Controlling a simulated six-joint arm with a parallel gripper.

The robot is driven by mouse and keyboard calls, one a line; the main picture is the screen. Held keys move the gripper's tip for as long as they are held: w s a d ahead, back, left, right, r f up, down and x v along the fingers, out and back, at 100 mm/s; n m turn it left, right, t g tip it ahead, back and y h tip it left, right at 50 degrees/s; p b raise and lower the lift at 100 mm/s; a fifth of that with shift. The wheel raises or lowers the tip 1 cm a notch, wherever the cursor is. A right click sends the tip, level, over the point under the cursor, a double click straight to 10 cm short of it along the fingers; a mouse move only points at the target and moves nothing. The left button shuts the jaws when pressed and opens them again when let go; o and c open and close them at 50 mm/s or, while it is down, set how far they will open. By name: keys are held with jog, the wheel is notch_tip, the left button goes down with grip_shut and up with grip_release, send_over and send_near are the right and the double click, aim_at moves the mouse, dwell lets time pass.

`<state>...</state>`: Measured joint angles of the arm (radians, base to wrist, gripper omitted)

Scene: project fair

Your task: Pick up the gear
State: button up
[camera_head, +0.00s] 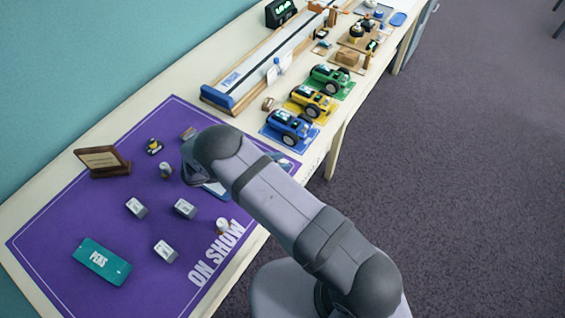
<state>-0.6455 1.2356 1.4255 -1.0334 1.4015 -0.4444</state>
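I cannot pick out the gear for certain; the small parts on the purple mat (60,225) are too small to tell. A small dark and yellow part (155,147) lies near the mat's back edge. A small pale upright part (166,170) stands just left of my gripper, and another pale part (222,226) stands near the "ON SHOW" lettering. My gripper (192,174) is low over the mat's right part, largely hidden behind my own arm. Its fingertips do not show clearly. A blue and pale thing (217,192) lies partly hidden beneath the arm.
Several small grey blocks (136,208) stand on the mat. Blue (289,127), yellow (312,101) and green (330,79) cars and a long track (265,65) lie beyond.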

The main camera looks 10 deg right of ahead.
jog(key=shift+c, duration=1)
jog(key=shift+r, duration=0.1)
